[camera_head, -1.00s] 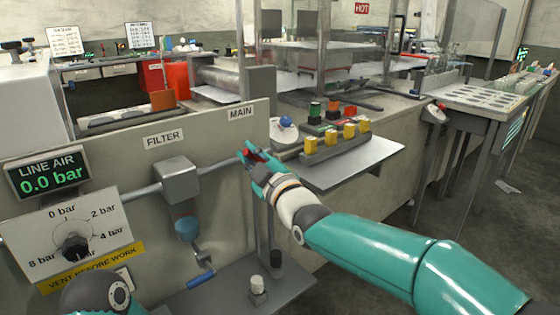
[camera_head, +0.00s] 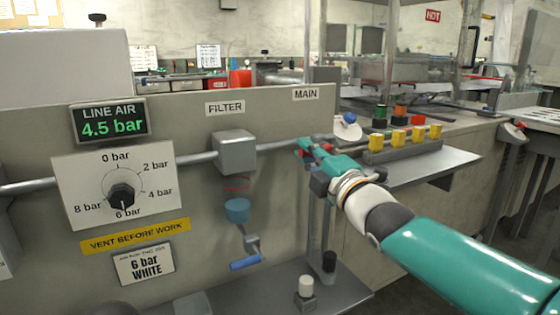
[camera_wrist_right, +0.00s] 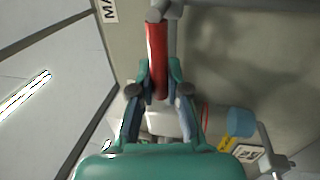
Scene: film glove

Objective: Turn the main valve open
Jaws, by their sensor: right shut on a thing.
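The main valve's red lever (camera_wrist_right: 157,50) runs from a grey fitting down between my right gripper's fingers in the right wrist view, roughly in line with the grey pipe behind it. My right gripper (camera_wrist_right: 159,85) is shut on this lever. In the head view the right gripper (camera_head: 308,150) is at the pipe below the MAIN label (camera_head: 306,93) and hides most of the valve. The LINE AIR display (camera_head: 111,121) reads 4.5 bar. The regulator knob (camera_head: 122,195) points toward 6 bar. My left gripper is not in view.
The filter block (camera_head: 235,152) sits on the pipe left of the valve, with a blue-handled drain (camera_head: 245,263) below. Yellow blocks (camera_head: 400,139) stand on the shelf to the right. A card (camera_head: 144,264) reads 6 bar WHITE.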

